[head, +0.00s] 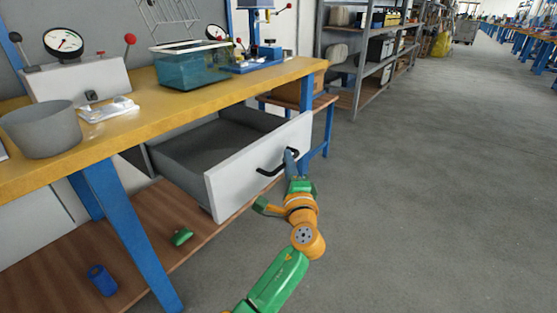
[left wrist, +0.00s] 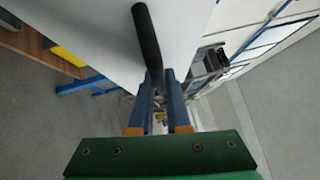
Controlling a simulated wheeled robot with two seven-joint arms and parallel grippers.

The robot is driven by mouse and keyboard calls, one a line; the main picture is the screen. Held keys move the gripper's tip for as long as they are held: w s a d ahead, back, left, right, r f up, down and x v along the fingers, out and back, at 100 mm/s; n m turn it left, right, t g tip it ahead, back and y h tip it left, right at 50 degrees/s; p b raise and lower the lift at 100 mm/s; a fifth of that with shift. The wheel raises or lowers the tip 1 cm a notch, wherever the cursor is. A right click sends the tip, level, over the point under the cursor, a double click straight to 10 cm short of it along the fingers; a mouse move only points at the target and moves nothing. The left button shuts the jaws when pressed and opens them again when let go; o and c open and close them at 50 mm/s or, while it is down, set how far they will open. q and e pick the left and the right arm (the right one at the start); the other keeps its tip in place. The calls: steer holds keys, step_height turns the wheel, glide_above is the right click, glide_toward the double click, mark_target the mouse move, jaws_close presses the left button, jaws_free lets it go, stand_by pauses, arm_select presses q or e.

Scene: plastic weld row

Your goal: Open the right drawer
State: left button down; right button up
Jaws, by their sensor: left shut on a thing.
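The drawer (head: 258,166) hangs under the yellow workbench top and is pulled well out, its grey inside showing empty. Its white front also fills the upper middle of the left wrist view (left wrist: 95,25). A black bar handle (head: 272,168) is on the front. My left gripper (head: 290,160) is at the right end of this handle. In the left wrist view its blue fingers (left wrist: 160,98) are closed around the lower end of the black handle (left wrist: 146,35). My right gripper is not in view.
The workbench (head: 225,92) carries a grey bowl (head: 42,130), a teal bin (head: 190,65) and a gauge box. A blue leg (head: 130,230) and a wooden lower shelf (head: 215,235) are below. Open grey floor (head: 430,200) lies to the right, with shelving behind.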

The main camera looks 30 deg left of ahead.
arm_select(q)
steer(key=shift+d, duration=0.8)
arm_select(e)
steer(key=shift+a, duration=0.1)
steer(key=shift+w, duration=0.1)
arm_select(q)
steer(key=c, duration=0.9)
jaws_free()
steer(key=v, duration=0.7)
steer(key=shift+s, duration=0.1)
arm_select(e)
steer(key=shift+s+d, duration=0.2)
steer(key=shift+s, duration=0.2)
